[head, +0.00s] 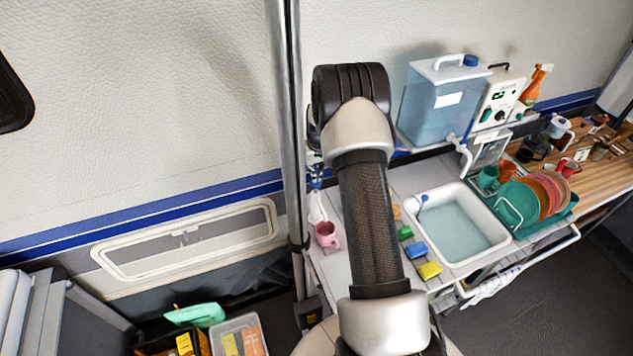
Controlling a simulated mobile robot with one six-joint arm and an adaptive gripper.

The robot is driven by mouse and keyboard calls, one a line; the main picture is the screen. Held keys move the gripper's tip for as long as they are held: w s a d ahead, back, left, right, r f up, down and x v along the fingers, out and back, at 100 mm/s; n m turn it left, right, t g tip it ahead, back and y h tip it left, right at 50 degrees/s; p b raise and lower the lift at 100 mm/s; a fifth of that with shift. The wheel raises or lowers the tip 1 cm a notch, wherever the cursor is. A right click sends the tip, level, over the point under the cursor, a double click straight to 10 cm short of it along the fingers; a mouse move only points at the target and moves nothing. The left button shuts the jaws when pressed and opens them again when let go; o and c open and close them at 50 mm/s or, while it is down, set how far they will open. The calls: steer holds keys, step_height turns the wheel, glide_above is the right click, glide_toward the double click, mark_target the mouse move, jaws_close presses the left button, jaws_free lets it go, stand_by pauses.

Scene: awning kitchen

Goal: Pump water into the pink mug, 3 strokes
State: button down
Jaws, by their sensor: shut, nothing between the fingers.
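The pink mug (327,235) stands upright on the left end of the grey counter (349,270), close to the metal pole. A slim white and blue fixture (317,205) rises just behind the mug and looks like the water pump. Its upper part is partly hidden by my arm, and I cannot tell whether its spout is over the mug. The inside of the mug is too small to read. My arm reaches up through the middle of the view, and my gripper is not visible; the arm may hide it.
Right of my arm are a white sink (462,222) with water and several coloured sponges. Behind are a blue water tank (440,105) with a tap, a white box (500,98) and an orange spray bottle (536,85). A dish rack holds plates (522,200). A metal pole (287,120) stands left.

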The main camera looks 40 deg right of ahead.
mark_target(316, 184)
steer(key=shift+f, duration=0.1)
stand_by(0.5)
steer(key=shift+b+x, duration=1.4)
steer(key=shift+x, duration=0.35)
steer(key=shift+s+d+f+b, duration=0.1)
steer(key=shift+s+f+b, duration=0.05)
steer(key=shift+f+b, duration=1.25)
steer(key=shift+w+p+v, duration=0.2)
steer(key=shift+p+v, duration=0.6)
steer(key=shift+v, duration=0.8)
steer(key=shift+w+p+v, duration=0.15)
steer(key=shift+p+v, duration=0.65)
steer(key=shift+v, duration=0.85)
steer(key=shift+r, duration=0.1)
